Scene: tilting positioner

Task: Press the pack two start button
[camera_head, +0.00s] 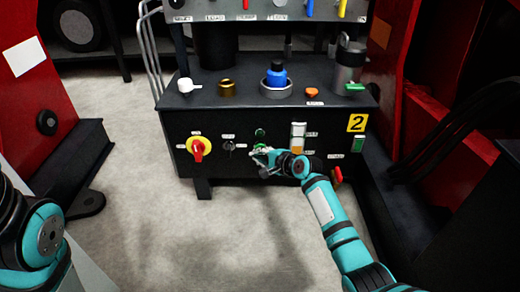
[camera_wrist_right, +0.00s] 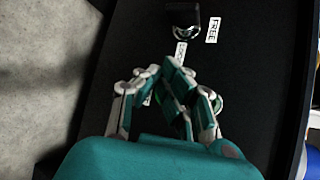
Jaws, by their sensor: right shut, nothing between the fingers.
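The pack marked with a yellow 2 label (camera_head: 357,123) is a black cabinet with controls on its front panel. A round green button (camera_head: 260,133) sits mid-panel, with another green part just below it, close to my gripper; their labels are too small to read. My right gripper (camera_head: 262,156) is shut and empty in front of the panel, just below these green parts. In the wrist view its fingers (camera_wrist_right: 168,88) come together over the black panel, and a green edge (camera_wrist_right: 219,103) shows beside the right finger. Contact cannot be told. My left arm shows at lower left; its gripper is out of view.
A red and yellow rotary switch (camera_head: 198,147) and a small key switch (camera_head: 229,146) lie left of the gripper. Red frames flank the cabinet.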

